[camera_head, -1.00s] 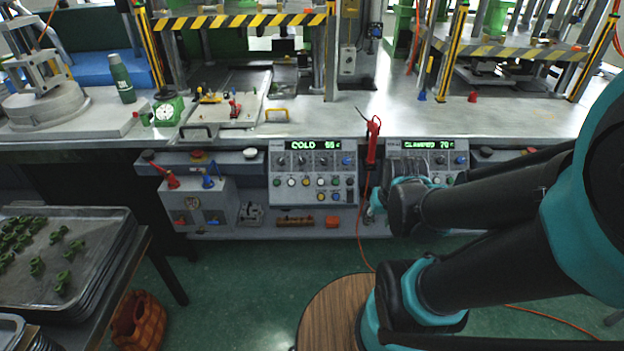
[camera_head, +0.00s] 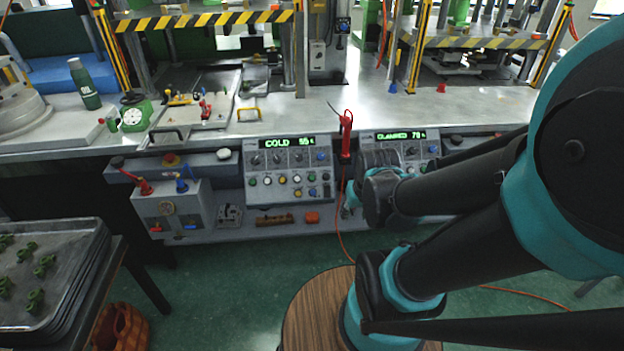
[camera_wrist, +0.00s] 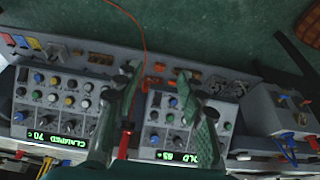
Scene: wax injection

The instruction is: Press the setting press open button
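Two grey control panels with buttons and knobs are fixed to the bench front. The left panel (camera_head: 288,180) has a green display reading COLD; the right panel (camera_head: 402,146) reads CLAMPED and is partly hidden by my arm. They appear upside down in the wrist view, the COLD panel (camera_wrist: 168,125) on the right and the CLAMPED panel (camera_wrist: 60,100) on the left. I cannot read which button is the setting press open button. My gripper (camera_wrist: 158,75) has its fingers apart and empty, in front of the gap between the panels. In the head view it is mostly hidden behind my arm.
A red tool (camera_head: 346,135) with a red hose hangs between the panels. A grey valve box (camera_head: 172,208) with red and blue levers stands left. A tray of green parts (camera_head: 52,270) is lower left. A round wooden stool top (camera_head: 310,310) is below my arm.

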